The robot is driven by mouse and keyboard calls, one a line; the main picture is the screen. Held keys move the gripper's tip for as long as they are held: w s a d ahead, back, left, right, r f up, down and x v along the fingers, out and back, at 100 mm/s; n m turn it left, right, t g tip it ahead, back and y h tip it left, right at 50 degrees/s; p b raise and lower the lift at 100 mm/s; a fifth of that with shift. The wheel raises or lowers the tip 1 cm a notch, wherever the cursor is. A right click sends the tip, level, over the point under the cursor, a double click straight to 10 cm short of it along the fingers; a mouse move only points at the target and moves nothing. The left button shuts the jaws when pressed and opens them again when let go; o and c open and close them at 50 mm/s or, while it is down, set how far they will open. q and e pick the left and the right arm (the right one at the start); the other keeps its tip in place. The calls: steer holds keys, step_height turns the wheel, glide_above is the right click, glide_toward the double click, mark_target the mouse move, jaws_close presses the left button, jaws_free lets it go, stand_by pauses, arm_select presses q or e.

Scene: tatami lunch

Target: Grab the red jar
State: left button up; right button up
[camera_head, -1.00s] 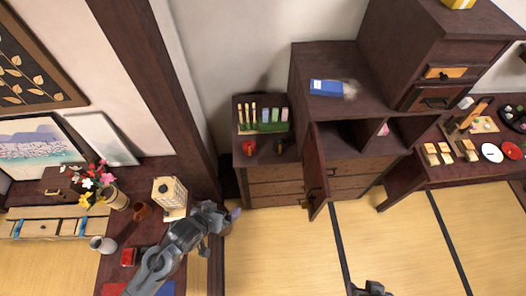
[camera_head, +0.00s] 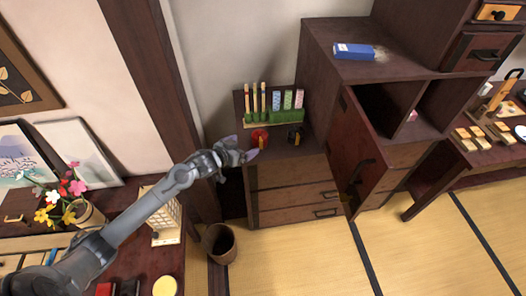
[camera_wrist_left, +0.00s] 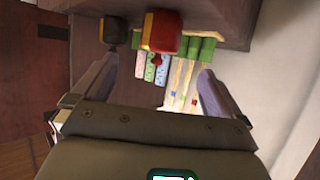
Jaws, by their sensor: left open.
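The red jar (camera_head: 260,137), squat with a yellow stripe, stands on top of the low dark cabinet, at the front left. In the left wrist view the jar (camera_wrist_left: 162,32) shows at the top middle, ahead of the fingers. My left gripper (camera_head: 245,149) is open and empty, just in front and to the left of the jar. Its fingers also show in the left wrist view (camera_wrist_left: 158,78), spread apart and not closed around the jar. My right gripper is out of view.
A similar black jar (camera_head: 296,135) stands right of the red one. Behind them is a green rack (camera_head: 274,118) with sticks and patterned blocks. A tall cabinet (camera_head: 325,75) with an open door (camera_head: 362,165) rises at right. A brown bin (camera_head: 220,243) stands on the floor.

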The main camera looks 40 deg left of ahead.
mark_target(256, 138)
arm_select(q)
steer(key=shift+w+f, duration=0.1)
steer(key=shift+w, duration=0.3)
steer(key=shift+w+b, duration=0.25)
steer(key=shift+b, duration=0.15)
steer(key=b+x, duration=0.1)
steer(key=x, duration=0.4)
steer(key=shift+w+f+b, duration=0.1)
steer(key=shift+w+b, duration=0.2)
steer(key=shift+b+x, duration=0.8)
steer(key=shift+x, duration=1.5)
steer(key=shift+c, duration=0.3)
steer(key=c, duration=1)
steer(key=shift+c, duration=0.5)
